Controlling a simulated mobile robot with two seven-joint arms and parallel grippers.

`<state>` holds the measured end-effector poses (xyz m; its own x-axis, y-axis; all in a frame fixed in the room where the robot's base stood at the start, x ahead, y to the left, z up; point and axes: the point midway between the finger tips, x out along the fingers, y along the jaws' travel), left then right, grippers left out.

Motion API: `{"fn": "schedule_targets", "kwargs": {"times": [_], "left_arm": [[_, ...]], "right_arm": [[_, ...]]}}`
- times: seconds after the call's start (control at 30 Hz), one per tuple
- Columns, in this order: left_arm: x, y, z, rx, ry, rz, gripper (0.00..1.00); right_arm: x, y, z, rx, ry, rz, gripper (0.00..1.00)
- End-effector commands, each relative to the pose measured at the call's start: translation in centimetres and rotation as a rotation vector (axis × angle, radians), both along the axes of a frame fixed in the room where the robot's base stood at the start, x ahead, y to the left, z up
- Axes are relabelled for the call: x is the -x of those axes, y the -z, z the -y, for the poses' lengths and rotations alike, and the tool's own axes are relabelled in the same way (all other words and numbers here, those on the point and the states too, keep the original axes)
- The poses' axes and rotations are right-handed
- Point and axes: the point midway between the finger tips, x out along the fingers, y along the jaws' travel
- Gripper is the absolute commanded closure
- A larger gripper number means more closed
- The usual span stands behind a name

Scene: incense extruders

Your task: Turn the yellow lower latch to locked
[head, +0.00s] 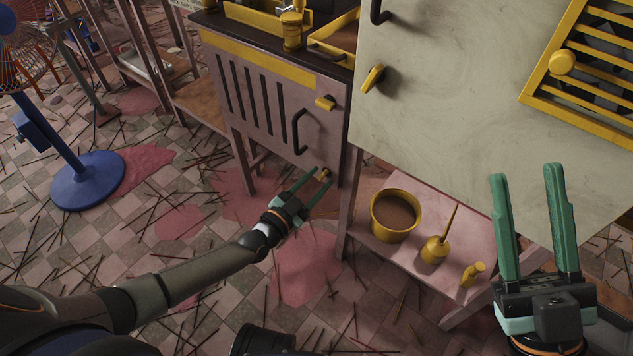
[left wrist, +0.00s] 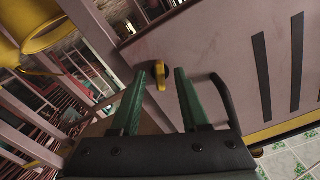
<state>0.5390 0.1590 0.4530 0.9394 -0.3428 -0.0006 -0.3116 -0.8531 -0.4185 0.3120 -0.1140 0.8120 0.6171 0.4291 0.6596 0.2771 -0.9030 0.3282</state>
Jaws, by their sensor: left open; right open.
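The yellow lower latch (head: 324,174) is a small knob-like lever at the bottom right of the pinkish cabinet panel (head: 262,120). My left gripper (head: 319,176) is open at this latch. In the left wrist view the latch (left wrist: 160,74) shows between the two green fingertips (left wrist: 158,82), close to them; I cannot tell whether they touch it. A yellow upper latch (head: 325,103) sits higher on the same panel, beside a black handle (head: 299,130). My right gripper (head: 528,180) is open and empty in front of the pale cabinet.
The pale cabinet (head: 440,110) has a yellow latch (head: 373,78) and a yellow grille (head: 590,60). A blue fan (head: 87,180) stands left. Thin sticks litter the tiled floor.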

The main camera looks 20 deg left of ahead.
Motion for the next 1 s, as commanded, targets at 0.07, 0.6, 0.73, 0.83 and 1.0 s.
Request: {"fn": "schedule_targets", "kwargs": {"times": [0.07,0.6,0.73,0.83,1.0], "left_arm": [[0.02,-0.01,0.01,0.000,0.000,0.000,0.56],[0.04,0.01,0.00,0.000,0.000,0.000,1.00],[0.05,0.01,0.01,0.000,0.001,0.000,1.00],[0.06,0.02,0.02,0.000,0.001,0.000,1.00],[0.06,-0.02,0.02,-0.010,0.001,0.003,1.00]], "right_arm": [[0.02,-0.01,-0.01,-0.001,-0.001,0.000,0.55],[0.08,0.00,-0.02,0.003,-0.003,0.002,0.55],[0.10,0.04,-0.04,0.007,-0.005,0.003,0.55],[0.11,0.06,-0.07,0.009,-0.005,0.003,0.55],[0.10,-0.08,-0.04,0.009,-0.005,0.003,0.55]]}}
